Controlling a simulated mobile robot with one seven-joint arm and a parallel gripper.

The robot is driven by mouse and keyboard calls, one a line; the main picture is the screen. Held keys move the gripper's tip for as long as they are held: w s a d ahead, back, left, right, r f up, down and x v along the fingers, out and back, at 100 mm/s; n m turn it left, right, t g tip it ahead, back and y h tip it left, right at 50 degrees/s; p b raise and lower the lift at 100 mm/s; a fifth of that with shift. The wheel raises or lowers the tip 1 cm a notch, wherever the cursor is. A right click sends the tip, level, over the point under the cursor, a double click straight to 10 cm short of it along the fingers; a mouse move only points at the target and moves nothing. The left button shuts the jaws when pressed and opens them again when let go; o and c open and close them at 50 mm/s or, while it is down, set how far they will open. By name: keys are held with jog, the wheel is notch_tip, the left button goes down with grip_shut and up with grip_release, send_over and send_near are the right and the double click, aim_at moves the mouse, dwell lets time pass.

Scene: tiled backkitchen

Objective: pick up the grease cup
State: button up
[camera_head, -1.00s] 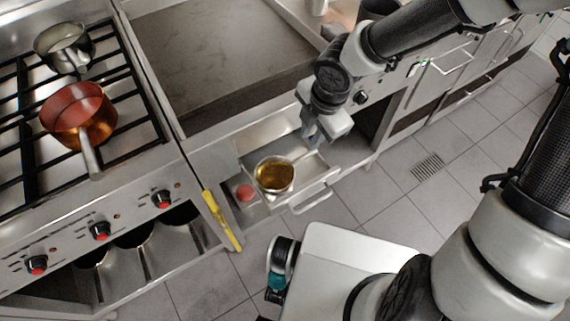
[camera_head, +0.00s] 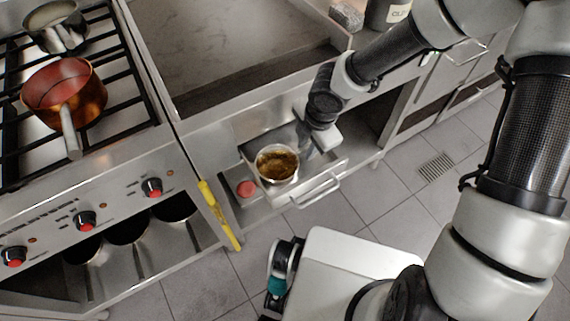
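The grease cup (camera_head: 277,164) is a small round metal cup with brown-gold grease in it. It stands upright in the pulled-out drawer (camera_head: 325,176) below the griddle. My gripper (camera_head: 306,152) is at the cup's right side, low in the drawer, pointing down and to the left. Its fingers are close to the cup's rim or handle. I cannot tell whether they touch it, and the finger gap is too small to see.
The drawer's handle (camera_head: 317,190) sticks out at the front. A red button (camera_head: 246,188) and a yellow bar (camera_head: 219,215) are to the left. The griddle (camera_head: 225,50) lies above. A copper pan (camera_head: 65,92) and a steel pot (camera_head: 56,28) stand on the stove.

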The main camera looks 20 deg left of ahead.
jog(key=shift+c, duration=0.5)
grip_shut()
